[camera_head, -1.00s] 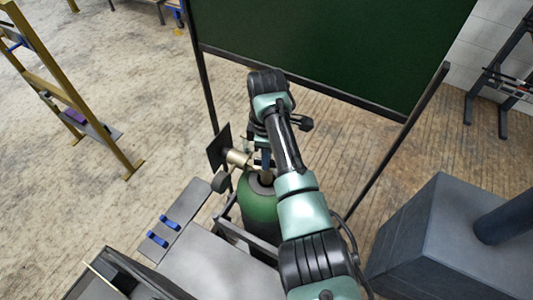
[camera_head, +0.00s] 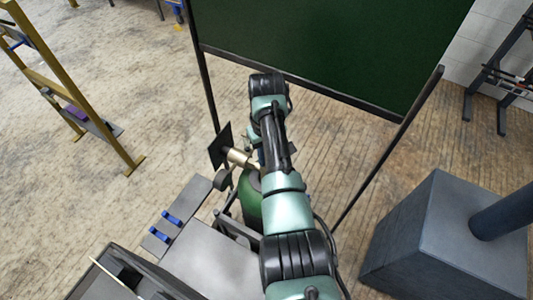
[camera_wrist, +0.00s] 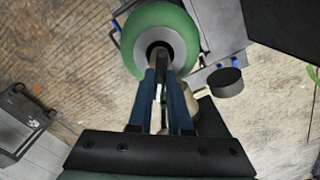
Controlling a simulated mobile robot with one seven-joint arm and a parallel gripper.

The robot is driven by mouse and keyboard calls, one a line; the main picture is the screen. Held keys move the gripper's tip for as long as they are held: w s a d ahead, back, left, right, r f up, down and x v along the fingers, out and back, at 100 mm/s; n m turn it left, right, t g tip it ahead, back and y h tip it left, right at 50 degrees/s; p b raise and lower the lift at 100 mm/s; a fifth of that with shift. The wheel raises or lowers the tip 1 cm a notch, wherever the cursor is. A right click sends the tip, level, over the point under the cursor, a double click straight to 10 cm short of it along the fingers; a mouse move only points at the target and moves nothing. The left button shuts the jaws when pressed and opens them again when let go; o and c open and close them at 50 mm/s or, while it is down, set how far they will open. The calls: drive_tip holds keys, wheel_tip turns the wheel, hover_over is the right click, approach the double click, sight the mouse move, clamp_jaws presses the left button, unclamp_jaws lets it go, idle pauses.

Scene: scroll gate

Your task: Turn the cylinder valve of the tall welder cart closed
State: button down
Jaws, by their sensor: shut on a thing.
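The green gas cylinder (camera_head: 249,203) of the welder cart stands partly hidden behind my arm in the head view. Its rounded green top (camera_wrist: 185,28) with a grey collar shows at the upper middle of the wrist view. A brass fitting (camera_head: 239,157) sticks out at the cylinder's top. My gripper (camera_wrist: 162,72) reaches over the cylinder's top with its two blue fingers close together. It is shut on the valve, which is mostly hidden between the fingers. In the head view my arm hides most of the gripper.
A dark green screen (camera_head: 335,45) on thin posts stands just behind. A big grey block (camera_head: 440,230) stands at the right. A yellow frame (camera_head: 90,95) stands at the left, with open wooden floor between.

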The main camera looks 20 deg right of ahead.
drive_tip(key=m, duration=0.5)
drive_tip(key=shift+m, duration=0.3)
drive_tip(key=m, duration=0.5)
drive_tip(key=shift+m, duration=0.3)
drive_tip(key=c, duration=0.8)
unclamp_jaws()
drive_tip(key=shift+c, duration=0.2)
wheel_tip(320, 180, up, 13)
